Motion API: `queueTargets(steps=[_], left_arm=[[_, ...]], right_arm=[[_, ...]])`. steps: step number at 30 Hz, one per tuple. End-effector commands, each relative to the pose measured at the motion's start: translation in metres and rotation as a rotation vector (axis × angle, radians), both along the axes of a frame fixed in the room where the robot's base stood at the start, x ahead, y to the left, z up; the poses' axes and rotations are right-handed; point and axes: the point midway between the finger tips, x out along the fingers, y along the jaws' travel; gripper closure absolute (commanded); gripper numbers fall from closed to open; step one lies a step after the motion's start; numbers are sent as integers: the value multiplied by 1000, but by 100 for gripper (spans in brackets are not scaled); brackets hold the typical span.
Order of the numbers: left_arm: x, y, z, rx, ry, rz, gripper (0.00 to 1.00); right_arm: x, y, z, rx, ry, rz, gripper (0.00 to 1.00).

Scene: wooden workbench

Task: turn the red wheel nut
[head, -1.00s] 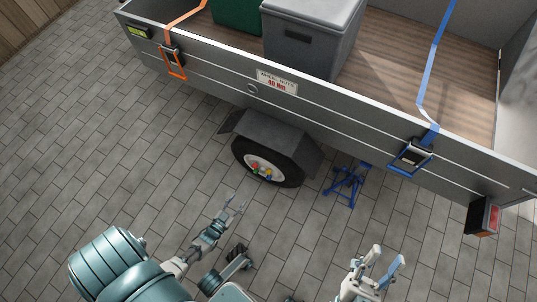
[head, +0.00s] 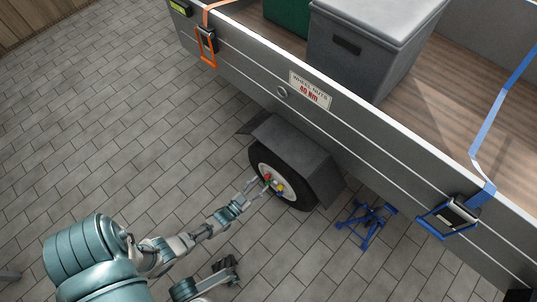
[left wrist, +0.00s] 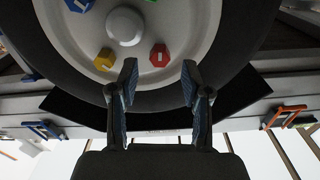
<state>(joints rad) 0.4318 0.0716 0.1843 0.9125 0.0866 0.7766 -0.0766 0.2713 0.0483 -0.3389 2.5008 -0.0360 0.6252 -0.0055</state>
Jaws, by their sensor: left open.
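In the head view the red nut (head: 267,177) shows small among other coloured nuts. My left gripper (left wrist: 160,75) is open, with its two fingertips apart and the red nut between and just beyond them. It does not appear closed on anything. In the head view my left gripper (head: 257,187) is right at the wheel (head: 303,190).
A yellow nut (left wrist: 105,60) and a blue nut (left wrist: 80,4) sit nearby around the white centre cap (left wrist: 125,26). A dark mudguard (head: 295,147) overhangs the wheel. A blue stand (head: 367,223) is right of it. Paved floor to the left is clear.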

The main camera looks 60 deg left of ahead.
Motion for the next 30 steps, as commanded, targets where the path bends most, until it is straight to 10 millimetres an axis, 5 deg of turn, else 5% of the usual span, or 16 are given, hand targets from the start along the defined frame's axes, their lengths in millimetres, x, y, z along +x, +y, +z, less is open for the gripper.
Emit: queueTargets(steps=[6, 17, 23, 30], left_arm=[[26, 6, -2, 0, 1, 0, 52], [32, 8, 1, -1, -1, 0, 52], [32, 8, 0, 0, 0, 0, 100], [32, 7, 0, 4, 1, 0, 100]], right_arm=[[2, 1, -1, 0, -22, 1, 60], [5, 1, 0, 0, -25, 1, 60], [4, 1, 0, 0, -25, 0, 60], [4, 1, 0, 0, -25, 0, 60]])
